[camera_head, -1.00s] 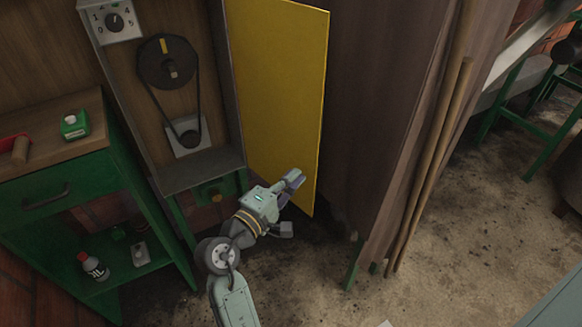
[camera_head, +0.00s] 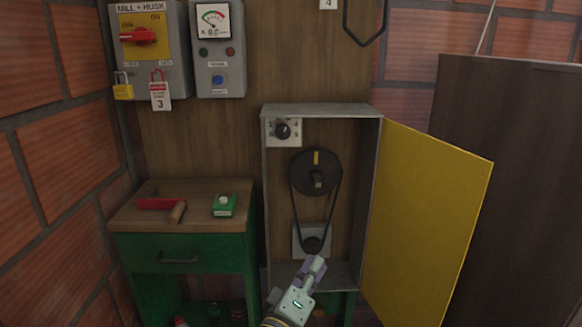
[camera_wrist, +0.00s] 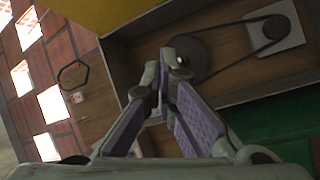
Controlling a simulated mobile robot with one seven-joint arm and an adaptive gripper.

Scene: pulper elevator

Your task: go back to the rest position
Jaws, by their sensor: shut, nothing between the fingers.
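My gripper (camera_head: 313,268) is in the lower middle of the head view, in front of the lower edge of an open grey cabinet (camera_head: 376,190). The wrist view shows its two fingers (camera_wrist: 168,75) together at the tips, with nothing between them. The cabinet holds a dark upper pulley (camera_head: 305,170), a belt and a lower pulley (camera_head: 312,244). The upper pulley also shows beyond the fingertips in the wrist view (camera_wrist: 193,52). My gripper looks apart from the pulleys. Most of my arm is out of the head view.
The yellow door (camera_head: 425,225) stands open to the right of the cabinet. A green bench (camera_head: 190,255) at left bears a red-headed tool (camera_head: 155,204) and a green box (camera_head: 224,205). A switch box with a padlock (camera_head: 123,88) hangs above. A dark panel (camera_head: 510,190) stands at right.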

